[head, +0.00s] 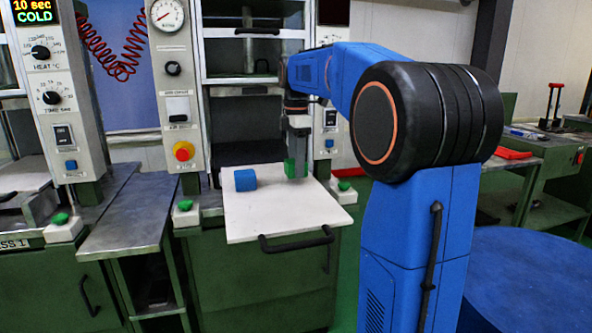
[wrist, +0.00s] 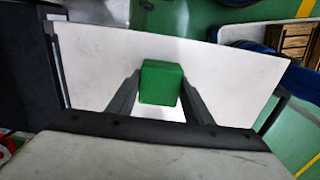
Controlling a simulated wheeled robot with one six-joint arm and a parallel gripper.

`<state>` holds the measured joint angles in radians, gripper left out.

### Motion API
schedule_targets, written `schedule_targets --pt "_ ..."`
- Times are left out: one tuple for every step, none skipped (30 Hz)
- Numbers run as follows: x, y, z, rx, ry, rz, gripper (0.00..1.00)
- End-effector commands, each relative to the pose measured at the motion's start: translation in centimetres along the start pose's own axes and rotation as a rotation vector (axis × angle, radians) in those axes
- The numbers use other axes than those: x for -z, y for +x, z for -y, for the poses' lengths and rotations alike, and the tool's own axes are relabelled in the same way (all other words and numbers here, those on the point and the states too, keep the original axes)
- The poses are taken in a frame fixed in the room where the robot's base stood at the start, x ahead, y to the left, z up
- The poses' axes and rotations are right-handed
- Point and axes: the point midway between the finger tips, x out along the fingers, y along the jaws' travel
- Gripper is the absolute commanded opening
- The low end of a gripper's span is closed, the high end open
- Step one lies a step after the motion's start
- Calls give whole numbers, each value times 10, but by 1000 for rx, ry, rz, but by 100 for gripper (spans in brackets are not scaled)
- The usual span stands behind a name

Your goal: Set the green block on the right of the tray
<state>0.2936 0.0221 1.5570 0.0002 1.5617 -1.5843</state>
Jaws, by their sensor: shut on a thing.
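The green block (head: 291,169) is at the back right part of the white tray (head: 285,215). It also shows in the wrist view (wrist: 161,83), between the two fingers. My gripper (head: 298,160) points down and is shut on the green block. The tray's white surface (wrist: 90,70) lies beneath the block in the wrist view. I cannot tell whether the block touches the tray. A blue block (head: 245,180) sits at the back left of the tray, apart from the green block.
The tray has a black handle (head: 297,240) at its front. The press panel with a red button (head: 183,152) stands to the left, and a grey metal table (head: 125,215) lies beyond it. The front and middle of the tray are bare.

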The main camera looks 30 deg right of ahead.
Motion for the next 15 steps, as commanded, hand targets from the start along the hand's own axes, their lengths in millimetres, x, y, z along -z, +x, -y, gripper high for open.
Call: schedule_targets --pt "0 7 1 2 0 0 0" --pt "0 10 1 1 0 0 0" --pt "0 14 0 0 0 0 0" --pt "0 16 1 0 0 0 0" --pt "0 18 1 0 0 0 0" --pt "0 19 0 0 0 0 0" --pt "0 19 0 -1 0 0 0" --pt "0 19 0 -1 0 0 0" --pt "0 18 0 -1 0 0 0" --pt "0 18 0 -1 0 0 0" --pt "0 18 0 -1 0 0 0" --pt "0 18 0 -1 0 0 0" --pt "0 19 0 -1 0 0 0" --pt "0 19 0 0 0 0 0" --pt "0 20 0 0 0 0 0"
